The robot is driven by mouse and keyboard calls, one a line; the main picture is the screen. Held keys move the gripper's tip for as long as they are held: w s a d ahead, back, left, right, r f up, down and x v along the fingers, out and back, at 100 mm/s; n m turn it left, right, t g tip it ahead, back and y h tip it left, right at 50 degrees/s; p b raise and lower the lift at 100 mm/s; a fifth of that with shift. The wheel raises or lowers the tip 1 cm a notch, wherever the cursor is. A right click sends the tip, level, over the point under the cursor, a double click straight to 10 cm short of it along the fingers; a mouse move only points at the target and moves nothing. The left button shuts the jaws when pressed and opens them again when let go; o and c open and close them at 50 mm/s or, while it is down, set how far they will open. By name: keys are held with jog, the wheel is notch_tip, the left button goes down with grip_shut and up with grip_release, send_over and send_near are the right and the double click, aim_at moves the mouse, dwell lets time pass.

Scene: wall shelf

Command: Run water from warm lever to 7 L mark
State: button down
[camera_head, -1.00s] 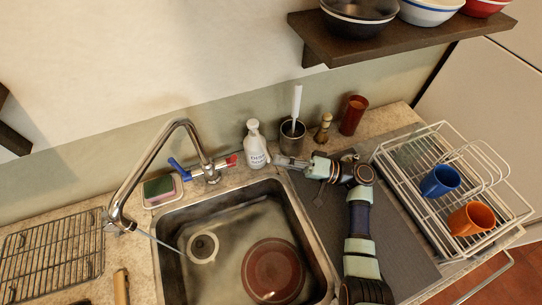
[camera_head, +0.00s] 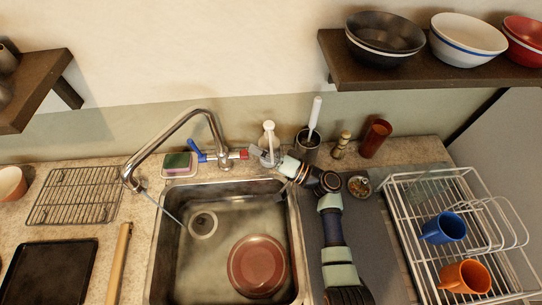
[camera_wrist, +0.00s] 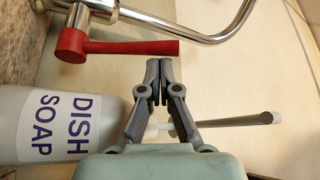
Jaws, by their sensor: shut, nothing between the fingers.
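The tap (camera_head: 215,143) stands behind the sink, with a blue lever on its left (camera_head: 197,151) and a red lever on its right (camera_head: 243,154). The red lever also shows in the wrist view (camera_wrist: 120,47), pointing right. A thin pale stream runs from the spout down toward the sink (camera_head: 297,215). My gripper (camera_wrist: 160,62) is shut and empty, its fingertips close to the red lever's free end; I cannot tell whether they touch. A brown round dish (camera_head: 257,266) and a pale ring-shaped drain (camera_head: 202,225) lie in the sink. I cannot read any litre mark.
A dish soap bottle (camera_wrist: 60,125) stands close beside my gripper. A utensil cup (camera_head: 307,148), a small shaker (camera_head: 341,145) and a red cup (camera_head: 375,138) stand along the wall. A dish rack (camera_head: 400,240) holds mugs at right. A shelf with bowls (camera_head: 420,72) overhangs the back right.

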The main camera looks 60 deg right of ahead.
jog(key=shift+x, duration=0.8)
jog(key=shift+f, duration=0.1)
